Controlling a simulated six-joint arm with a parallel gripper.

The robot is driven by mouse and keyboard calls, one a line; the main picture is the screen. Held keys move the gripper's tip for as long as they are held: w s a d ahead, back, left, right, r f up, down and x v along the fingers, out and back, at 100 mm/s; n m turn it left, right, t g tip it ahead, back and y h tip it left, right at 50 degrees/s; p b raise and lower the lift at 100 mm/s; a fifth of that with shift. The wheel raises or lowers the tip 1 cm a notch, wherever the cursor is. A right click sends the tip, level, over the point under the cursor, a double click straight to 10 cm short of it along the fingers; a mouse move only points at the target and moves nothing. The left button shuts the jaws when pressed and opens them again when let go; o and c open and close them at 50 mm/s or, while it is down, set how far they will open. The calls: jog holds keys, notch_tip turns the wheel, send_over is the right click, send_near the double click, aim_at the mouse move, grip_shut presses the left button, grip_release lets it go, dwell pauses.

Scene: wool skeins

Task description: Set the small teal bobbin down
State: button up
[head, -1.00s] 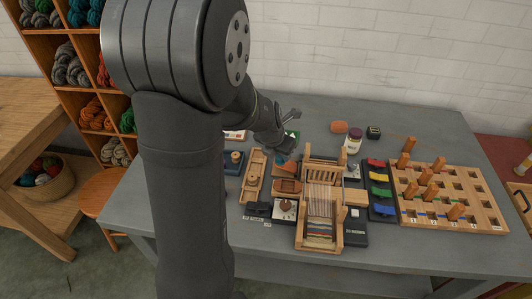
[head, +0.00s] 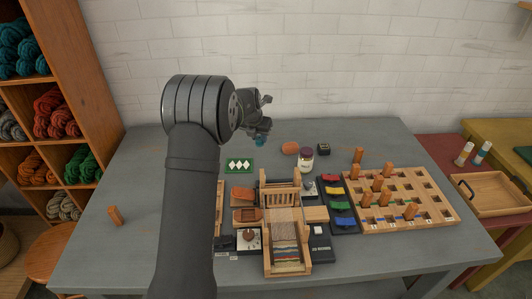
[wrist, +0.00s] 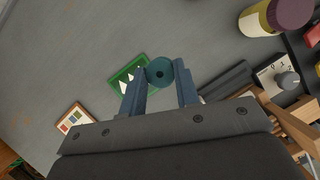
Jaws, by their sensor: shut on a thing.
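My gripper (head: 262,130) is shut on the small teal bobbin (head: 260,141), which hangs below the fingers toward the back of the grey table. In the wrist view the bobbin (wrist: 160,71) sits between the tips of my gripper (wrist: 161,84), its round end and centre hole facing the camera. It overlaps the edge of the green card with white diamonds (wrist: 125,76) in that view. The bobbin appears held above the table; its exact height is hard to tell. The card also lies flat in the head view (head: 239,166).
A small loom (head: 287,250) stands at the front middle. A jar (head: 306,160), an orange lump (head: 290,148) and a dark box (head: 323,149) are right of my gripper. A wooden pegboard (head: 440,210) lies at right. The table's left is mostly clear, with one peg (head: 115,215).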

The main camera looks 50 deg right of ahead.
jog(key=w+d+f, duration=0.2)
jog(key=w+d, duration=0.2)
jog(key=d, duration=0.4)
jog(key=shift+s+f, duration=0.15)
jog(key=shift+f, duration=1.95)
jog(key=shift+s+f, duration=0.1)
jog(key=shift+f, duration=2)
jog(key=shift+f, duration=0.15)
jog(key=o, duration=0.9)
jog(key=shift+o, duration=0.2)
jog(key=shift+r, duration=0.4)
jog(key=v, duration=1.1)
jog(key=shift+s+r, duration=0.15)
jog(key=shift+r, duration=0.1)
